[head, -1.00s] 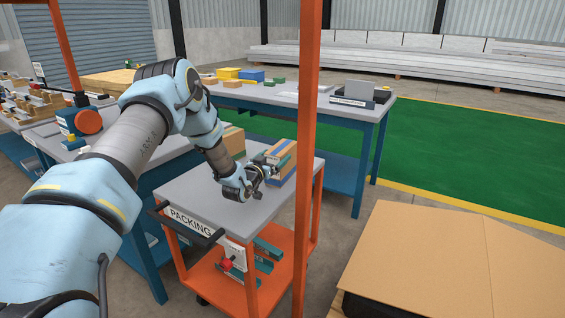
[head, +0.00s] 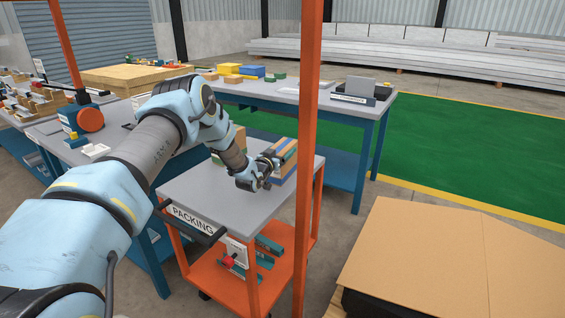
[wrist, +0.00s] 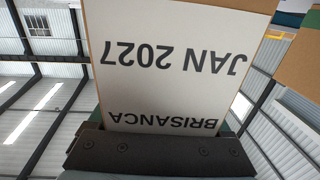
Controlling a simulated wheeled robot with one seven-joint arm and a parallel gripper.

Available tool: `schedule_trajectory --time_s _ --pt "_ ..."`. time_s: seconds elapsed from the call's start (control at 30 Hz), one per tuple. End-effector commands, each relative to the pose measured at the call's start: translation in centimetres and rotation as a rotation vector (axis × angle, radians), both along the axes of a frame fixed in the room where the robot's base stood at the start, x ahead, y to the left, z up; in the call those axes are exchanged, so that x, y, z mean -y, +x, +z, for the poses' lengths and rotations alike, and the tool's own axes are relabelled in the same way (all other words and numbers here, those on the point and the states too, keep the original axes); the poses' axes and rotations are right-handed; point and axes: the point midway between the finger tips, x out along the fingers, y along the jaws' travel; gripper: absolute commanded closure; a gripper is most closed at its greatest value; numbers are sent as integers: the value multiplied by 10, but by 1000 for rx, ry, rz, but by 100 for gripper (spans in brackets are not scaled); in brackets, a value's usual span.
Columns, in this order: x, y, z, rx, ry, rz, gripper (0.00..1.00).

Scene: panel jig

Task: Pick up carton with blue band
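The carton with the blue band (head: 287,158) stands at the far right corner of the packing cart's grey top, brown with a blue stripe. My gripper (head: 271,163) is at its near left side, very close to it or touching. In the wrist view the carton's white label (wrist: 170,65) fills the middle, reading BRISANCA JAN 2027 upside down, just beyond a dark bar of my gripper (wrist: 160,150). The fingertips are mostly hidden, so I cannot tell whether they press on the carton.
Another brown carton (head: 238,140) stands behind my forearm on the cart (head: 205,190). An orange post (head: 308,130) rises close to the right of the carton. A blue workbench (head: 335,103) is behind. A large cardboard box (head: 440,260) lies at front right.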

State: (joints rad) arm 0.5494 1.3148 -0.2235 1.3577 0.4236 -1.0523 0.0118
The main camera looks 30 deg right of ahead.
Motion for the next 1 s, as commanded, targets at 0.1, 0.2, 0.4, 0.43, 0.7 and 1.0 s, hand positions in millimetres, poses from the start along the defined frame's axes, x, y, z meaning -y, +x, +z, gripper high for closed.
schedule_trajectory --time_s 0.1,0.2,0.4,0.43,0.7,1.0 --pt "0 0 0 0 0 0 39" --pt "0 0 0 0 0 0 51" --pt "0 0 0 0 0 0 73" --pt "0 0 0 0 0 0 76" --pt "0 0 2 2 -2 0 100" --pt "0 1 5 3 -3 0 100"
